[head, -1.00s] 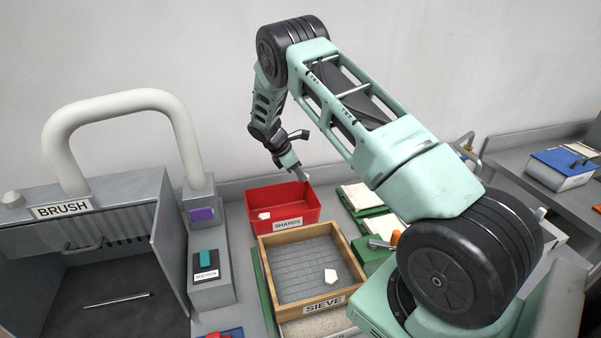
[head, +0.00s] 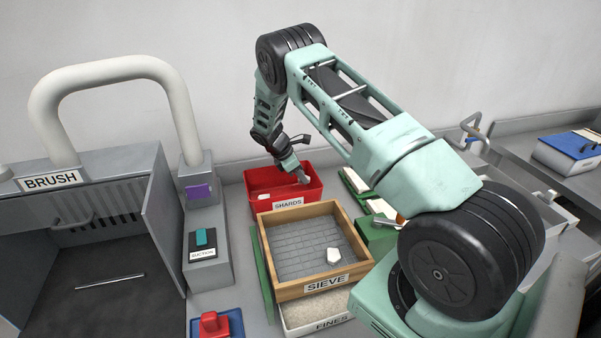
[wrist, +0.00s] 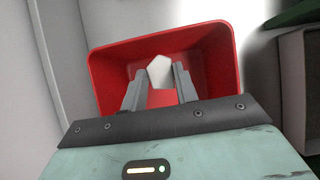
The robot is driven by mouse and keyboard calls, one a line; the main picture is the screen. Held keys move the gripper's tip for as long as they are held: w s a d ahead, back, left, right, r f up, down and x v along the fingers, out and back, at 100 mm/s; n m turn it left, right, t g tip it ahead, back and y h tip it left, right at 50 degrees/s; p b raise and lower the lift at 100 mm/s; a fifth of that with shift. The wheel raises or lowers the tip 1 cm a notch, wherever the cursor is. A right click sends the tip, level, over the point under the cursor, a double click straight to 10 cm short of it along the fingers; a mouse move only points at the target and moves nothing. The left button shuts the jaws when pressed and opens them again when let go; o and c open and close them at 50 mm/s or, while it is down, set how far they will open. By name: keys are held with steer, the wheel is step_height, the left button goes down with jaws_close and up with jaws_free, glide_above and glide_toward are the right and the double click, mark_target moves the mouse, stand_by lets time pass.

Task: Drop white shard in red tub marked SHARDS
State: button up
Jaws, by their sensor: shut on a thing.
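The red tub marked SHARDS (head: 257,212) stands behind the sieve in the head view. Its red wall (wrist: 236,62) surrounds my fingers in the wrist view. My gripper (head: 302,179) reaches down at the tub's right side, its tips at or inside the opening. In the wrist view my gripper (wrist: 157,80) is shut on a white shard (wrist: 159,71) between the fingertips. A white piece (head: 264,197) lies in the tub's left part. Another white shard (head: 334,256) lies in the sieve.
The wooden sieve (head: 290,290) stands in front of the tub, over a tray marked FINES (head: 333,323). The suction box (head: 207,262) and BRUSH booth (head: 88,235) are on the left. Green-edged trays (head: 355,182) stand to the tub's right.

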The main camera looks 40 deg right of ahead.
steer(key=shift+f+b, duration=1.8)
steer(key=shift+f, duration=1.25)
steer(key=o, duration=1)
steer(key=shift+r, duration=0.1)
steer(key=b+v, duration=0.4)
steer(key=v, duration=1.3)
steer(key=shift+a+r, duration=0.1)
steer(key=shift+r, duration=0.05)
steer(key=shift+a, duration=0.1)
